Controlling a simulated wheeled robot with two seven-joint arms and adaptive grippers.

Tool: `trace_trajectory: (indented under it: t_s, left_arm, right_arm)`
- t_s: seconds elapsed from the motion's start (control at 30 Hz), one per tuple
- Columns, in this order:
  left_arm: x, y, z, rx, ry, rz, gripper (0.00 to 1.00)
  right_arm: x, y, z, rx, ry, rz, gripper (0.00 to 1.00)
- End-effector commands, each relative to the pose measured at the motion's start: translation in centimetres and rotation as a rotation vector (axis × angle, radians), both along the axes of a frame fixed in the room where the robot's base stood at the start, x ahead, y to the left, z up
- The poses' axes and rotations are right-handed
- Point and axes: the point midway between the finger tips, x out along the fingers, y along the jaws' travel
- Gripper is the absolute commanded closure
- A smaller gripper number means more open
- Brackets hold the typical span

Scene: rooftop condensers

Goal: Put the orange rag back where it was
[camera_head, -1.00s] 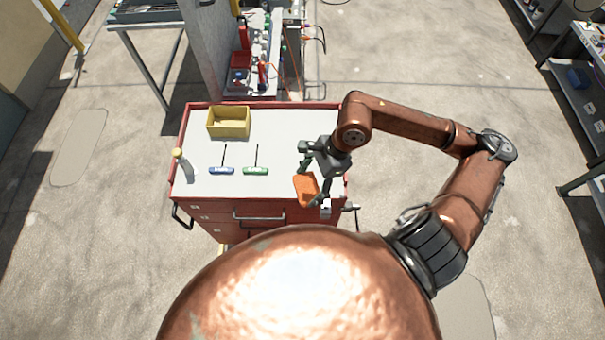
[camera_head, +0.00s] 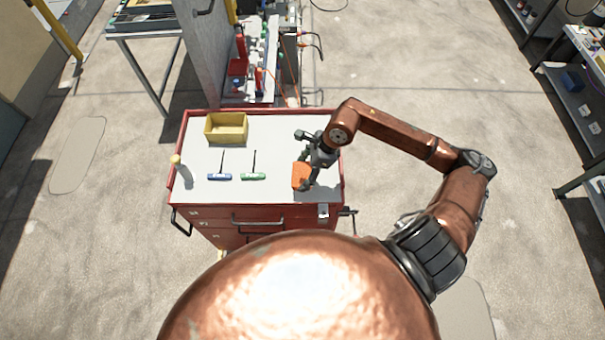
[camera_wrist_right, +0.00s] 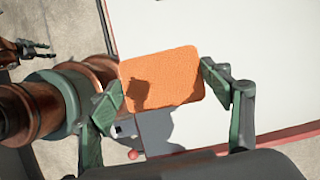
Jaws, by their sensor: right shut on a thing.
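The orange rag (camera_head: 301,176) is a flat rounded rectangle over the right part of the cart's grey top. My right gripper (camera_head: 308,170) is shut on it. In the right wrist view the rag (camera_wrist_right: 165,80) sits between the two green-grey fingers of this gripper (camera_wrist_right: 160,92), one at each side edge. A shadow lies on the top beside the rag, and it looks held a little above the surface. My left gripper does not show in the head view; a dark gripper-like part at the wrist view's left edge seems to be it (camera_wrist_right: 28,48), its jaws unclear.
The red cart (camera_head: 270,214) also carries a yellow bin (camera_head: 227,128), a blue-handled tool (camera_head: 219,177), a green-handled tool (camera_head: 253,176) and a pale bottle (camera_head: 181,168) with a yellow cap. The middle right of its top is clear.

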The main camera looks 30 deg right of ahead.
Motion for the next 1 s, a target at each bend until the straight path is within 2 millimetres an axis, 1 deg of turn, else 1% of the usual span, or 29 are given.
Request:
trace_trajectory:
  t_s: [0.03, 0.1, 0.33, 0.53, 0.6, 0.77, 0.9, 0.93, 1.0]
  left_arm:
    - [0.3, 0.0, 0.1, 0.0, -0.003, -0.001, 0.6]
    - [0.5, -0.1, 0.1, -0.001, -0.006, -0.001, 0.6]
    - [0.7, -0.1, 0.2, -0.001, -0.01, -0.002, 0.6]
    - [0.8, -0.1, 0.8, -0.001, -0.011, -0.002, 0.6]
    - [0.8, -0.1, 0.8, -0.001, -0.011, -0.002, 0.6]
    - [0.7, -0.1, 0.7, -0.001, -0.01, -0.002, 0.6]
    - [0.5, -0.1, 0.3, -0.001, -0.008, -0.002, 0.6]
    - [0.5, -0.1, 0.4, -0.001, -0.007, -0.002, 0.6]
    - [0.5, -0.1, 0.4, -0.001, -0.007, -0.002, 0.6]
  right_arm:
    - [0.5, -0.1, -0.6, 0.002, 0.001, -0.001, 0.51]
    - [0.9, -0.3, -1.2, 0.002, 0.001, 0.0, 0.51]
    - [1.8, -0.7, -2.4, 0.001, 0.002, 0.001, 0.51]
    - [1.7, -0.6, -5.0, 0.003, 0.002, 0.0, 0.51]
    - [1.7, -0.7, -5.3, 0.0, 0.0, 0.001, 0.51]
    - [1.7, -0.7, -5.3, -0.001, 0.0, 0.002, 0.51]
    - [1.7, -0.7, -5.7, -0.001, 0.0, 0.002, 0.51]
    - [1.7, -0.7, -5.6, -0.001, 0.0, 0.002, 0.26]
    - [1.7, -0.7, -5.6, -0.001, 0.0, 0.002, 0.21]
